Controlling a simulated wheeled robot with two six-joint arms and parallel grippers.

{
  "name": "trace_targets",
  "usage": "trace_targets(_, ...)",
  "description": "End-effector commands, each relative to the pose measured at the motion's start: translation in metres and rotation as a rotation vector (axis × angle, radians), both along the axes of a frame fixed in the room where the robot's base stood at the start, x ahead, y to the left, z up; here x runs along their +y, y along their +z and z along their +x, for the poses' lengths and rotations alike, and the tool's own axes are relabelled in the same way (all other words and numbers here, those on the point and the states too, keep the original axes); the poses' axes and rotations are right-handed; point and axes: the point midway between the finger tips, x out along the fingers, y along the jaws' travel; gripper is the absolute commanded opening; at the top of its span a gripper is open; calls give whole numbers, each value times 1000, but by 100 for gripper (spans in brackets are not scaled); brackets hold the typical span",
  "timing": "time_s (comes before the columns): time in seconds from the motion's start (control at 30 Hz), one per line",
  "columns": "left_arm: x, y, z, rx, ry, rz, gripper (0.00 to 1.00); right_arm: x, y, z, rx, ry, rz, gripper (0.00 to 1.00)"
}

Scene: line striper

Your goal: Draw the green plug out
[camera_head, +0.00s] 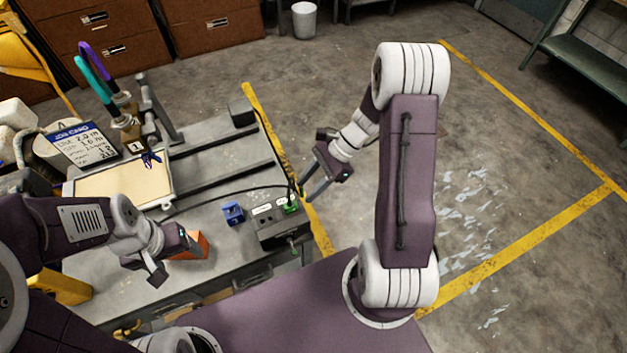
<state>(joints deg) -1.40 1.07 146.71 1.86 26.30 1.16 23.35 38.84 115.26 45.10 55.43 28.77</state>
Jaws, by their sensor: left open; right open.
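The green plug (291,206) sits in the top of a dark socket box (277,232) at the right end of the workbench. A dark cable rises beside the plug. My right gripper (309,188) is open and empty, just above and to the right of the plug, with its fingers pointing down-left towards it. I cannot tell whether a finger touches the plug or cable. My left gripper (177,263) is open over the front of the bench, by an orange block (190,247) that it partly hides.
A blue block (233,213) lies left of the socket box. A tray (130,184), a label board (80,144) and tools with purple and teal handles (92,78) stand further left. A dark box (241,110) is at the bench's back corner. The floor to the right is clear.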

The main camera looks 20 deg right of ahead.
Motion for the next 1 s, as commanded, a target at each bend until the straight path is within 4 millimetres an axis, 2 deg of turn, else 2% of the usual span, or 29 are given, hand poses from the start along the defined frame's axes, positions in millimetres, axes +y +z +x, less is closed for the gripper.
trace_targets(0.03,0,-16,0,0,0,0,71,5,-14,0,-1,2,0,42)
trace_targets(0.23,0,-43,0,0,0,0,71,24,-36,-1,-1,3,-1,42)
trace_targets(0.6,0,-57,0,0,0,0,71,47,-57,-2,-1,3,0,42)
trace_targets(1.0,0,-57,0,0,0,0,71,48,-57,-2,-1,3,-1,42)
